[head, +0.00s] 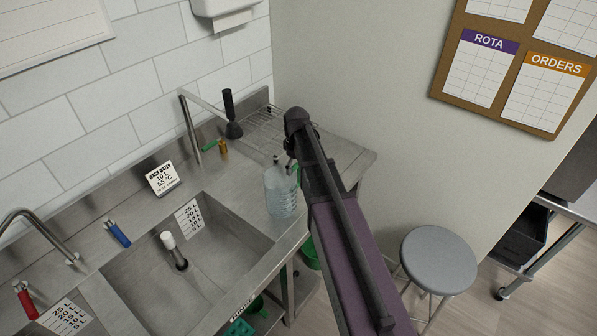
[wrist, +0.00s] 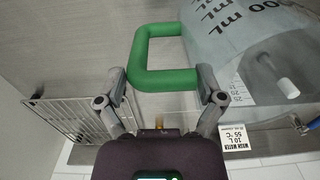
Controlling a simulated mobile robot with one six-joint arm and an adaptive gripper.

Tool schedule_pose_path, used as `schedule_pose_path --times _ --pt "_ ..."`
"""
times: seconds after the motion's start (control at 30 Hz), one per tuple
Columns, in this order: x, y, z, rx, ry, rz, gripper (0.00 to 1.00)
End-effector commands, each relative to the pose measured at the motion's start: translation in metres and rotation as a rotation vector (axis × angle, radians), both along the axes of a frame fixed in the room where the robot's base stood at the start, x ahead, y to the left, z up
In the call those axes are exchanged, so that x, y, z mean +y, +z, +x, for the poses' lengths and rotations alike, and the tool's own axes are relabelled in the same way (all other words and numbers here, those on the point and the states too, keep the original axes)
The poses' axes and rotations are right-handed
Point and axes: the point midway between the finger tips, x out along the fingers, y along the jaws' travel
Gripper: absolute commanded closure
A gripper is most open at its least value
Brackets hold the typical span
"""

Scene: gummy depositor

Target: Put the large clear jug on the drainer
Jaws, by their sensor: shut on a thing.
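The large clear jug (head: 281,194) hangs upright below my gripper (head: 291,158) in the head view, near the right end of the sink. Whether its base touches the steel cannot be told. In the wrist view the jug (wrist: 250,35) fills the upper right, with markings on its wall. Its green handle (wrist: 165,80) lies between the fingers of my gripper (wrist: 163,78), which is shut on it. The drainer, a wire rack (head: 262,124), lies on the steel top behind the jug, partly hidden by my arm. The rack (wrist: 72,118) also shows in the wrist view, at the left.
A black-handled tool (head: 231,115) stands at the drainer's left end. A tap (head: 190,125) and a wash water sign (head: 162,177) stand behind the basin (head: 190,245). A wall closes the right side. A grey stool (head: 438,260) stands on the floor.

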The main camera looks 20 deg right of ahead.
Motion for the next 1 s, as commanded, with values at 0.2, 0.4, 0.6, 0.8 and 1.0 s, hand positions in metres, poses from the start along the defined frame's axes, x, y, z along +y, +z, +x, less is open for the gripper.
schedule_pose_path --times 0.2,0.4,0.6,0.8,1.0 --pt "-0.002 0.0 0.005 0.0 0.001 0.0 0.74" --pt "-0.002 0.0 0.005 0.0 0.001 0.0 0.74" --pt "-0.005 -0.002 0.015 0.0 0.0 0.0 0.74" --pt "-0.006 -0.018 0.017 0.0 0.001 0.0 0.74" --pt "-0.006 -0.033 0.017 0.0 0.001 0.0 0.74"
